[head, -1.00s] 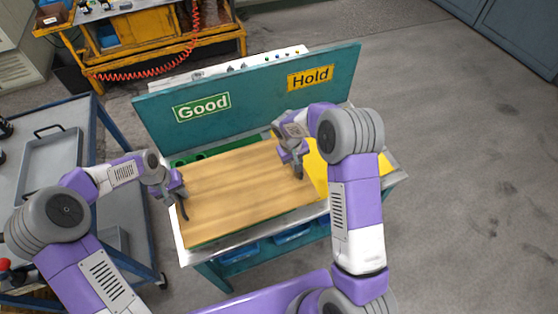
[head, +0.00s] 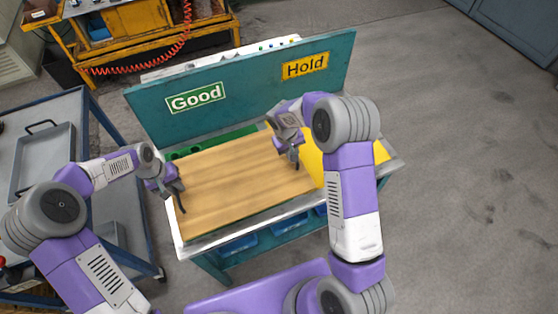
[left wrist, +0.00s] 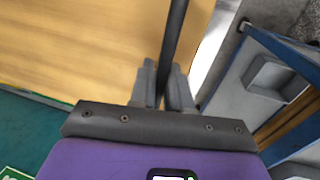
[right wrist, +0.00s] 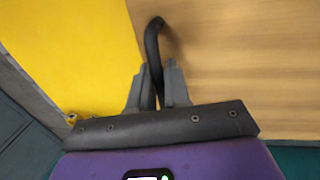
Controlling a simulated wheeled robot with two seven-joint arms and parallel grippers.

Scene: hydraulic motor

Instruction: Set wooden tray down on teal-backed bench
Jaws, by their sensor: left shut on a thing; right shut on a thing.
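The wooden tray (head: 235,180) is a flat light-brown board with dark handles, lying level over the left and middle of the teal-backed bench (head: 240,82). I cannot tell whether its underside touches the bench top. My left gripper (head: 177,192) is shut on the handle at the tray's left end; that handle shows as a dark bar in the left wrist view (left wrist: 174,42). My right gripper (head: 291,156) is shut on the handle at the right end, a curved dark bar in the right wrist view (right wrist: 153,42).
The back panel carries a green Good sign (head: 195,98) and a yellow Hold sign (head: 305,66). A green strip (head: 225,143) shows behind the tray, and a yellow area (head: 312,160) right of it. A grey cart (head: 85,115) stands left. Floor at right is clear.

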